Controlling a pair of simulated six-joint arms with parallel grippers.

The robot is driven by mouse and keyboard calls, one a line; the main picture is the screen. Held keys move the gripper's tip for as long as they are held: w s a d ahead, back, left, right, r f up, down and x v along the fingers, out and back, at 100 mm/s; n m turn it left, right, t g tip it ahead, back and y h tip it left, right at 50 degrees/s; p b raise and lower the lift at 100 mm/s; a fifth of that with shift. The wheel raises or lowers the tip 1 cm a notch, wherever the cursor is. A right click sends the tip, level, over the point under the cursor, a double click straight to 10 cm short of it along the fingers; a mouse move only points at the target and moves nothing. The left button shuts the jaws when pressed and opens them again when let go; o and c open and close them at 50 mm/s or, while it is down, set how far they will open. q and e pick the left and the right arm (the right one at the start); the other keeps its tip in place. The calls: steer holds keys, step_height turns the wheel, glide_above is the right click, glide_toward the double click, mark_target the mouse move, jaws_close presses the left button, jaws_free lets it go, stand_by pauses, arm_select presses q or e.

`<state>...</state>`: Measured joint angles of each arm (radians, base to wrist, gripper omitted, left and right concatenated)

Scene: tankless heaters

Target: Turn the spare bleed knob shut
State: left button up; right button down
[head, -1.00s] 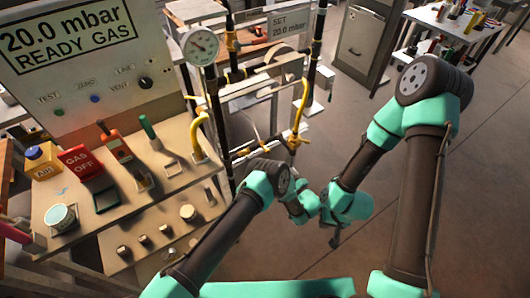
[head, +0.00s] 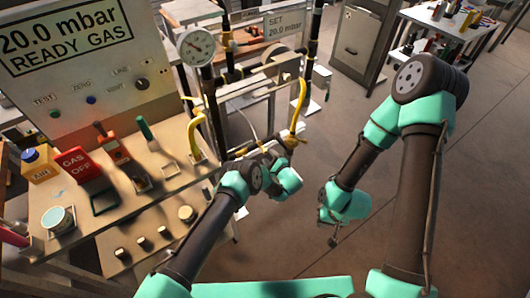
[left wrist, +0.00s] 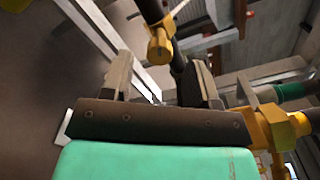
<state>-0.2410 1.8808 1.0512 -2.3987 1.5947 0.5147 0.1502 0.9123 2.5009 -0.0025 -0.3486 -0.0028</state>
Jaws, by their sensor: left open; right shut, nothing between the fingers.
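My left gripper (head: 272,152) is at the pipe rig, in front of the lower yellow fittings. In the left wrist view my left gripper (left wrist: 163,78) is open with nothing between its fingers. A yellow fitting (left wrist: 160,46) on a dark pipe shows just beyond and between its fingertips, apart from them. I cannot tell which fitting carries the spare bleed knob. A larger yellow fitting (left wrist: 275,126) lies right of the right finger. My right gripper (head: 333,238) hangs over open floor, shut and empty, away from the rig.
A pressure gauge (head: 195,46) tops the rig's left pipe. A yellow bent pipe (head: 300,105) rises on the right. The sloped control panel (head: 65,225), with levers and several knobs, stands left of my left arm.

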mark_target(266, 152)
arm_select(q)
steer(key=shift+x, duration=2.1)
steer(key=c, duration=0.9)
steer(key=shift+m, duration=0.5)
steer(key=m, duration=1.2)
steer(key=shift+d, duration=0.1)
